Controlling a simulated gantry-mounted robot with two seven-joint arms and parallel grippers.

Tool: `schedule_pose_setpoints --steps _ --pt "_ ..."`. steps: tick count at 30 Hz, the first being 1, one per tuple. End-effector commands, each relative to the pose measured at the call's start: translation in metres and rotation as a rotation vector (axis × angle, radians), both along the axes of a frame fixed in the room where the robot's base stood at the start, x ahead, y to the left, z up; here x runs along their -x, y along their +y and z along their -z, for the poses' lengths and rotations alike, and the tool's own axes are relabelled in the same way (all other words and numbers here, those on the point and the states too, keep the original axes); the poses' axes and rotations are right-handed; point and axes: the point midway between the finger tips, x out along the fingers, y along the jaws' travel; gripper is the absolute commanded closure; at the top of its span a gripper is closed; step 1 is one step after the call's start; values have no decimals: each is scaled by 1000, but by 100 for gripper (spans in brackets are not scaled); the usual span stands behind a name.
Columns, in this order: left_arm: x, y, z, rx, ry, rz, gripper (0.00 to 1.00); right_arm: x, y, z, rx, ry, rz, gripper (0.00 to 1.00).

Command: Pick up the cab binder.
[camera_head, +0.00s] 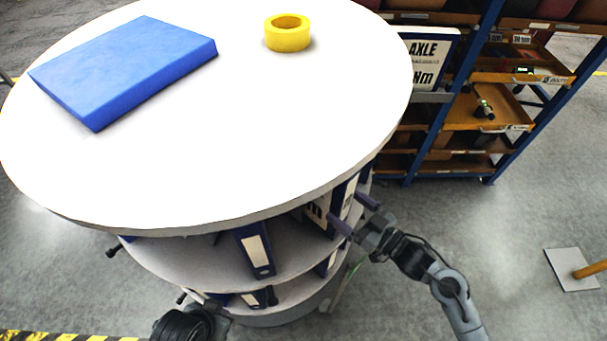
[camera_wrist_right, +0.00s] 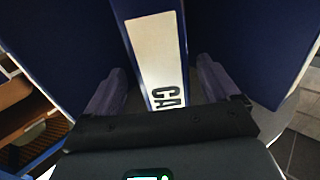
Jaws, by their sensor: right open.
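The cab binder (camera_wrist_right: 155,50) is dark blue with a white spine label. The letters "CA" show at the label's lower end in the right wrist view; the rest of the word is hidden behind my gripper. My right gripper (camera_head: 354,213) is open at the right side of the round shelf unit, below its white top. In the right wrist view its two fingers (camera_wrist_right: 160,90) lie on either side of the binder's spine, with gaps beside it. I cannot tell how deep they reach.
The round white top (camera_head: 230,140) overhangs the shelves; a blue binder (camera_head: 125,70) and a yellow tape roll (camera_head: 288,35) lie on it. Another binder (camera_head: 255,250) stands on the shelf below. A blue rack (camera_head: 435,140) stands behind right.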

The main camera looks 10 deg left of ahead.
Motion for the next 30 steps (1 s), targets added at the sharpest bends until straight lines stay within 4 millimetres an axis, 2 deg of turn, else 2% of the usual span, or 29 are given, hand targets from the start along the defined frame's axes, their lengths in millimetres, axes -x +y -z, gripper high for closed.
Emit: schedule_pose_setpoints --steps 5,15,26,30 --pt "-1 0 -4 0 -2 0 100 -4 8 -2 -1 0 0 12" --pt "-1 0 -19 1 -3 -1 100 -24 42 -2 0 0 0 12" --pt "-1 0 -20 0 -3 0 100 -28 48 0 0 0 1 12" --pt "-1 0 -20 0 -3 0 100 -28 48 0 0 0 1 33"
